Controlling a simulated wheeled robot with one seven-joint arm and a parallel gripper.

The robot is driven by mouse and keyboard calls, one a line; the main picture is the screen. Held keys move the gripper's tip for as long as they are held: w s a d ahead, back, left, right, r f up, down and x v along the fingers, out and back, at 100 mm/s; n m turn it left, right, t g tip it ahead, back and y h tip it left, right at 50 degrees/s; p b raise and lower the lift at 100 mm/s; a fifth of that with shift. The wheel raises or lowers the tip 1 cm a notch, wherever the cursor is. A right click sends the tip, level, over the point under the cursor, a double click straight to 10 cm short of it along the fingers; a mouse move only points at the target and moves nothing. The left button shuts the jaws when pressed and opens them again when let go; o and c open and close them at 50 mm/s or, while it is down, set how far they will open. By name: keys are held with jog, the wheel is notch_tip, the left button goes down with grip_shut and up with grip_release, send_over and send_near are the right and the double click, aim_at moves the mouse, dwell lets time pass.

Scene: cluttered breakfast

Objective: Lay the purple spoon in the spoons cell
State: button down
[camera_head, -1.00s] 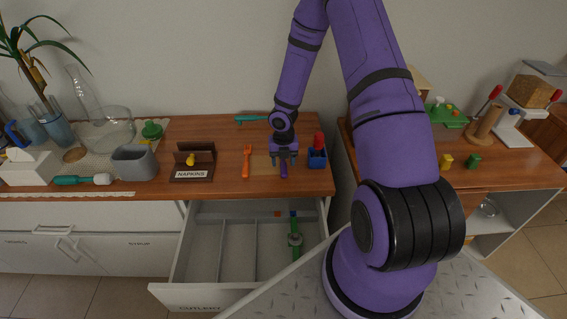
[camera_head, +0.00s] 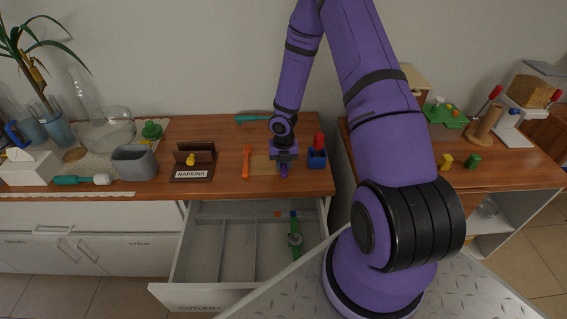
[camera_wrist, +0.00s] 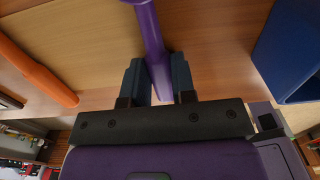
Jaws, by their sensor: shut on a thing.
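The purple spoon (camera_head: 283,173) lies on the wooden counter, mostly hidden under my gripper in the head view. In the wrist view the purple spoon (camera_wrist: 150,38) runs between the two fingers. My gripper (camera_wrist: 157,82) is shut on its handle, and in the head view my gripper (camera_head: 284,162) is down at the counter. The open cutlery drawer (camera_head: 188,270) sits below and in front, divided into long cells. A green utensil (camera_head: 295,240) lies in its right cell. I cannot read which cell is for spoons.
An orange utensil (camera_head: 246,160) lies left of my gripper, and a blue holder (camera_head: 317,159) with a red item stands close on the right. A napkin holder (camera_head: 193,163) stands farther left. The drawer's left and middle cells look empty.

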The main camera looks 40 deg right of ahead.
jog(key=shift+r, duration=2.5)
